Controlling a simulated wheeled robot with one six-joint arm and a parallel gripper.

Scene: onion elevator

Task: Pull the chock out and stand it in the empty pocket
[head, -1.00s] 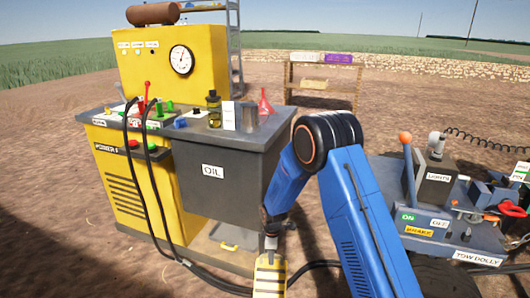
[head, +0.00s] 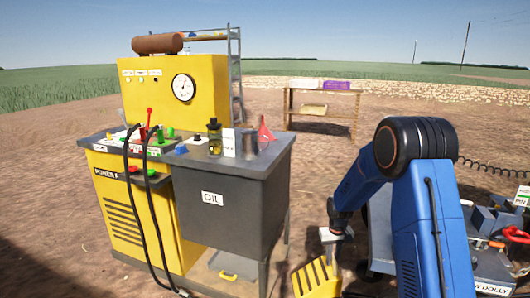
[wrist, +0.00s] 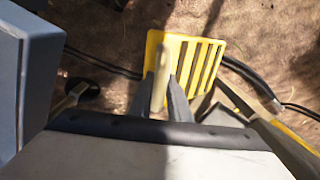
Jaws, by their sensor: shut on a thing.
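A yellow slotted block, apparently the chock (head: 317,282), is in my gripper (head: 331,256) at the bottom of the head view, right of the power unit. It is tilted there and its lower end is cut off by the frame edge. In the wrist view the chock (wrist: 207,58) lies beyond the grey fingers of my gripper (wrist: 168,85), which are shut on a part of it. Ground shows around it. I cannot make out an empty pocket in either view.
The yellow power unit (head: 115,212) with its grey OIL cabinet (head: 245,215) stands left of my gripper. Black hoses (wrist: 250,75) lie on the ground. The tow dolly (head: 490,262) is at the right, largely behind my arm. A wooden shelf (head: 321,108) stands farther back.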

